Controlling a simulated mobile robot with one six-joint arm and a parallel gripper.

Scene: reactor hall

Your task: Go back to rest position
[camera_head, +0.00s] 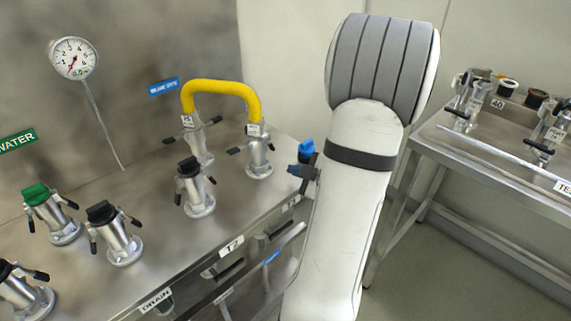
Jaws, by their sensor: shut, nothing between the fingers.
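My white arm (345,220) rises through the middle of the picture, with a large grey-banded joint (382,65) at its top and a dark band below it. My gripper is not in view. The arm stands in front of the right end of the steel bench (150,190) and hides part of it. A blue-capped fitting (306,150) with dark handles shows right beside the arm's left edge; I cannot tell whether they touch.
A yellow hose (220,87) arches between two fittings on the bench. Green-capped (38,197) and black-capped (188,168) fittings stand nearby. A gauge (74,58) is on the left wall. A second steel table (470,150) with fittings stands right, with bare floor (430,270) below.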

